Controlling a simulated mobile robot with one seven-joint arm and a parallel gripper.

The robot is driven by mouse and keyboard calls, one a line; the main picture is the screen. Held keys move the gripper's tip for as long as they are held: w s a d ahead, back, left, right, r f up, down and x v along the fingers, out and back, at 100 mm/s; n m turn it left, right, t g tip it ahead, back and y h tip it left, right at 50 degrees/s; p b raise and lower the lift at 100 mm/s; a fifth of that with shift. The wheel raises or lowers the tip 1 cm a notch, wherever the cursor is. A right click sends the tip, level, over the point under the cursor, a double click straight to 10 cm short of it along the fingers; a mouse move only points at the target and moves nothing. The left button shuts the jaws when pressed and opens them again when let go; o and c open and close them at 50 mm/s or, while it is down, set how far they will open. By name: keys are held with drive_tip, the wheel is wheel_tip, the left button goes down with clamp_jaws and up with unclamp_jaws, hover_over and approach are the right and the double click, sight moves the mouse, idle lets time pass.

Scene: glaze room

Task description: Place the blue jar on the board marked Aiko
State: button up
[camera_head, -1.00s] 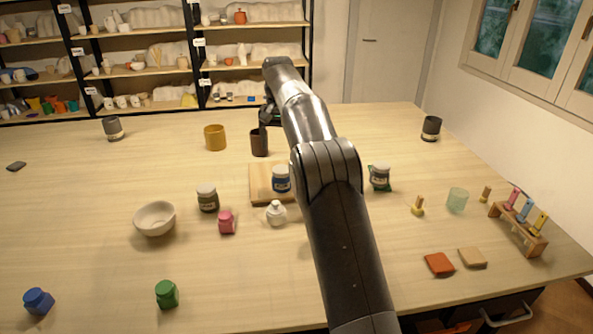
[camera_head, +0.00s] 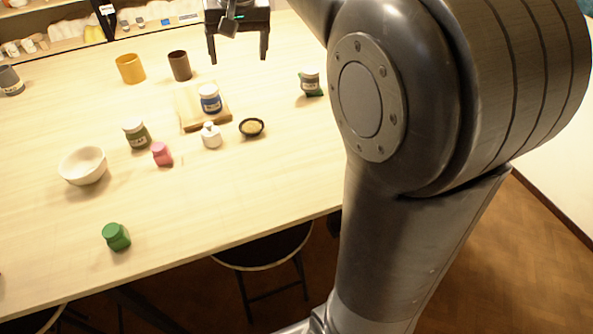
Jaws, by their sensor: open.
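A blue jar with a white label and dark lid (camera_head: 210,98) stands upright on a wooden board (camera_head: 189,113) at the back middle of the table. No name on the board can be read. My gripper (camera_head: 238,58) hangs at the top of the view, fingers down, open and empty. It appears above and beyond the blue jar, apart from it.
Close in front of the board are a white jar (camera_head: 211,136), a dark dish (camera_head: 251,127), a pink jar (camera_head: 161,154) and a grey-green jar (camera_head: 137,133). A labelled jar on green (camera_head: 310,84) stands right. A brown cup (camera_head: 179,66) stands behind.

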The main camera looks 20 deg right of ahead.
drive_tip(key=s+f+t, duration=0.1)
drive_tip(key=s+f, duration=0.2)
drive_tip(key=s, duration=0.5)
drive_tip(key=s+d+f+n, duration=0.1)
drive_tip(key=s+f, duration=0.3)
drive_tip(key=s, duration=0.4)
drive_tip(key=s+d+f+t, duration=0.1)
drive_tip(key=s+f, duration=0.3)
drive_tip(key=s, duration=0.5)
drive_tip(key=shift+t, duration=0.3)
